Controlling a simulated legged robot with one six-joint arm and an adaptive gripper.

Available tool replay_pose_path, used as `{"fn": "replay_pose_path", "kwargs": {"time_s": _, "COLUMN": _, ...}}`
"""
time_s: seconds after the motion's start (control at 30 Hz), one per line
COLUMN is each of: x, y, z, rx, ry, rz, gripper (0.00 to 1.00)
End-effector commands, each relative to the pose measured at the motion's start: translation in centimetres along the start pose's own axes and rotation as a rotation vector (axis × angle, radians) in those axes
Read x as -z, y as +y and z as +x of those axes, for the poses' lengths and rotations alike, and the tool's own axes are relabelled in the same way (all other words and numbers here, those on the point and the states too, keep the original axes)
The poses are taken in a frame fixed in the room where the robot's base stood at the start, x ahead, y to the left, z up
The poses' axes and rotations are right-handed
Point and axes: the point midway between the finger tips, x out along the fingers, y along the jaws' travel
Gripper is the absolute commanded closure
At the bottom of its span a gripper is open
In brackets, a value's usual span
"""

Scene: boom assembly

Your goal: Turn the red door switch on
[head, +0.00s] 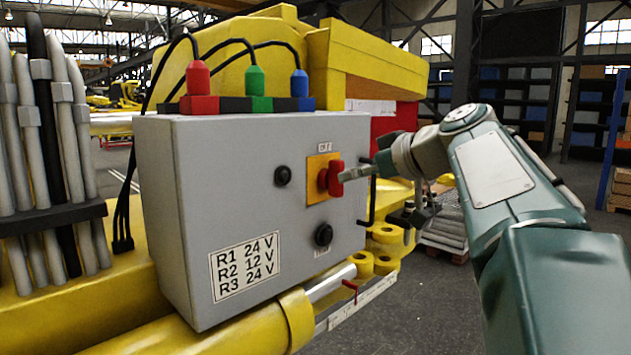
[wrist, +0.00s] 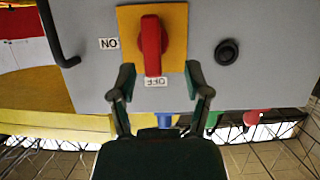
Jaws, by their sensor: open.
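The red door switch (head: 334,178) sits on a yellow plate on the front of the grey box (head: 190,200). In the wrist view, which is upside down, the red switch (wrist: 151,45) has its handle pointing at the OFF label (wrist: 155,83). The ON label (wrist: 108,44) is beside the plate. My gripper (wrist: 160,82) is open, its two fingers on either side of the handle's lower end in the picture, with gaps on both sides.
A black door handle (head: 372,200) stands out at the box's right edge, close to my gripper. Red, green and blue plugs (head: 254,80) with cables stand on top. Open floor lies at the right.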

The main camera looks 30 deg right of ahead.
Motion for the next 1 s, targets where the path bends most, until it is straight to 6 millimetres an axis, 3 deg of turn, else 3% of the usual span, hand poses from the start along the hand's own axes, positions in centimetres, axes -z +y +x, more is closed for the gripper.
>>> {"fn": "replay_pose_path", "kwargs": {"time_s": 0.1, "x": -0.1, "y": 0.2, "z": 2.4, "rx": 0.005, "ry": -0.001, "rz": 0.003, "gripper": 0.37}}
{"fn": "replay_pose_path", "kwargs": {"time_s": 0.3, "x": 0.0, "y": -0.1, "z": 5.3, "rx": 0.001, "ry": -0.001, "rz": -0.001, "gripper": 0.37}}
{"fn": "replay_pose_path", "kwargs": {"time_s": 0.7, "x": 0.0, "y": -0.1, "z": 6.3, "rx": 0.0, "ry": 0.0, "rz": 0.0, "gripper": 0.37}}
{"fn": "replay_pose_path", "kwargs": {"time_s": 0.73, "x": 0.0, "y": -0.1, "z": 6.3, "rx": 0.0, "ry": 0.0, "rz": 0.0, "gripper": 0.42}}
{"fn": "replay_pose_path", "kwargs": {"time_s": 0.83, "x": 0.0, "y": -0.1, "z": 6.3, "rx": 0.0, "ry": -0.001, "rz": 0.0, "gripper": 0.86}}
{"fn": "replay_pose_path", "kwargs": {"time_s": 0.87, "x": 0.0, "y": -0.1, "z": 6.3, "rx": 0.0, "ry": -0.001, "rz": 0.0, "gripper": 0.94}}
{"fn": "replay_pose_path", "kwargs": {"time_s": 1.0, "x": 0.0, "y": -0.1, "z": 6.3, "rx": -0.001, "ry": -0.001, "rz": 0.001, "gripper": 0.94}}
